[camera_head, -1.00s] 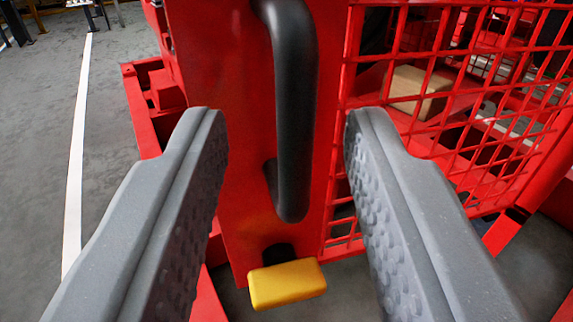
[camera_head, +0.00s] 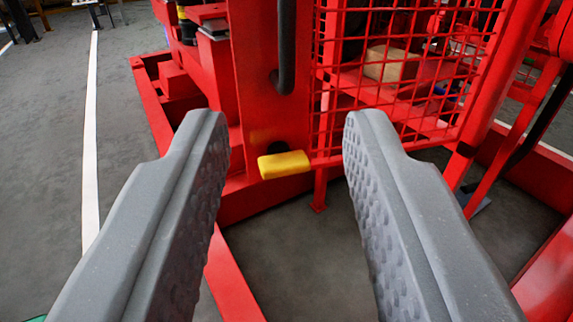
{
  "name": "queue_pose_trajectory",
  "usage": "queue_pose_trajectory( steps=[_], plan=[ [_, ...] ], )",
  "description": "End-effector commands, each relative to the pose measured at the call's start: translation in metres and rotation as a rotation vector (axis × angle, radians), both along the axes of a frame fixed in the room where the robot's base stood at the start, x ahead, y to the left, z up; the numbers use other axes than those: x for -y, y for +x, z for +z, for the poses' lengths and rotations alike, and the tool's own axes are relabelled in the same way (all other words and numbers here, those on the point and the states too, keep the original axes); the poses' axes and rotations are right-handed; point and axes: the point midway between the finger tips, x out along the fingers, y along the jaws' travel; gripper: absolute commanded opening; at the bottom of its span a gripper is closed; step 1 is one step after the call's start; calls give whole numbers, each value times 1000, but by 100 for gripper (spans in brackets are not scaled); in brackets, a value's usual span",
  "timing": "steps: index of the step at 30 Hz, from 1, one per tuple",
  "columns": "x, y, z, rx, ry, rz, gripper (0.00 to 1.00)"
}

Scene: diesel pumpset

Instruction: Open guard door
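The red guard door, with a solid left edge strip and a wire mesh panel (camera_head: 385,75), stands upright in the upper middle of the view. A dark handle (camera_head: 285,50) is fixed to the strip; its upper part is cut off by the top edge of the picture. A yellow block-shaped latch or pedal (camera_head: 284,165) sticks out at the foot of the strip. My gripper (camera_head: 287,120) is open and empty, its two grey fingers wide apart. It is apart from the door, with the handle's lower end and the yellow block showing between the fingers.
A red base frame (camera_head: 232,283) runs along the floor below the door. A brown box (camera_head: 391,64) sits behind the mesh. A red post (camera_head: 500,70) stands at the right. Grey floor with a white line (camera_head: 90,130) is clear at the left.

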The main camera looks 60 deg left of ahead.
Motion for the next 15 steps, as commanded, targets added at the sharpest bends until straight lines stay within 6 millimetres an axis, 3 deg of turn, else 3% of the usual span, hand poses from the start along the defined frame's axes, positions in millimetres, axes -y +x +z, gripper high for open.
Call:
queue_pose_trajectory(
  steps=[6, 15],
  plan=[
    [15, -9, 0, -2, 1, 1, 33],
    [17, -10, 0, -2, 1, 2, 33]
  ],
)
